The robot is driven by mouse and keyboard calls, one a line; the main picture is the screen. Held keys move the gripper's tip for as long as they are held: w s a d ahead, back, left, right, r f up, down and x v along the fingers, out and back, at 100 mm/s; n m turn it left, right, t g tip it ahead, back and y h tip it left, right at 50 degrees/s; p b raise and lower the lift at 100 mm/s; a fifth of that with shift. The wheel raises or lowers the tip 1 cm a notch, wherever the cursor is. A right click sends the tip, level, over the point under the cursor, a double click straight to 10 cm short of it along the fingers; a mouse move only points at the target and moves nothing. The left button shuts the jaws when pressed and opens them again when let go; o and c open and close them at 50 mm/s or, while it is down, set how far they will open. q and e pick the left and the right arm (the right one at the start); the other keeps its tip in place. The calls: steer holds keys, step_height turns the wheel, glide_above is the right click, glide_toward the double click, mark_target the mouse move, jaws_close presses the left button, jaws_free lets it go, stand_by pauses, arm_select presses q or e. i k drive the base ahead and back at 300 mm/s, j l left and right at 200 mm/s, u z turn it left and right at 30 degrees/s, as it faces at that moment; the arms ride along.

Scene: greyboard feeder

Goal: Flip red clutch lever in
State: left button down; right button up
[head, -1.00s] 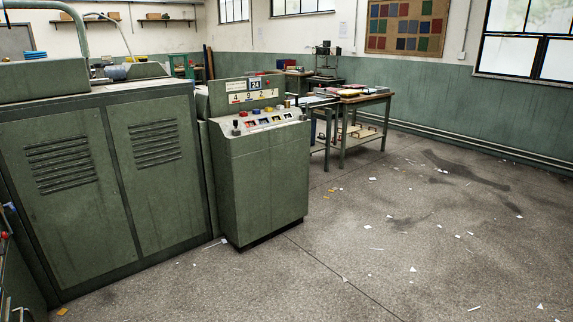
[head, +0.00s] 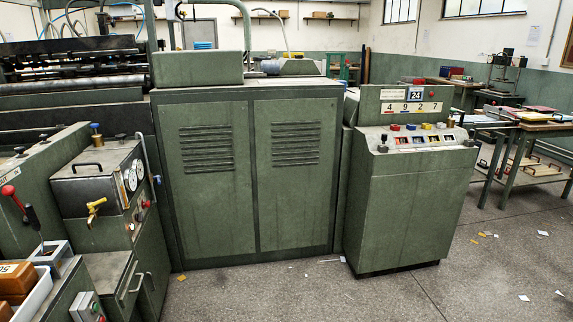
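A lever with a red knob (head: 9,190) shows at the far left edge of the head view. A second, smaller red knob (head: 146,204) sits on the side of the gauge cabinet. I cannot tell from markings which is the clutch lever. Neither of my grippers is in view.
A gauge cabinet (head: 95,190) with a yellow tap (head: 96,208) stands right of the lever. A white tray (head: 38,292) with brown blocks lies in front. A green control console (head: 415,205) stands at right. Floor (head: 310,295) is clear in front, with paper scraps.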

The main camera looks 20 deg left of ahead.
mark_target(7, 191)
steer(key=i+u, duration=0.35)
steer(key=i+j+u, duration=0.1)
steer(key=u, duration=0.25)
steer(key=i+u, duration=0.7)
steer(key=i+l+u, duration=0.15)
steer(key=u, duration=0.15)
steer(key=i, duration=0.05)
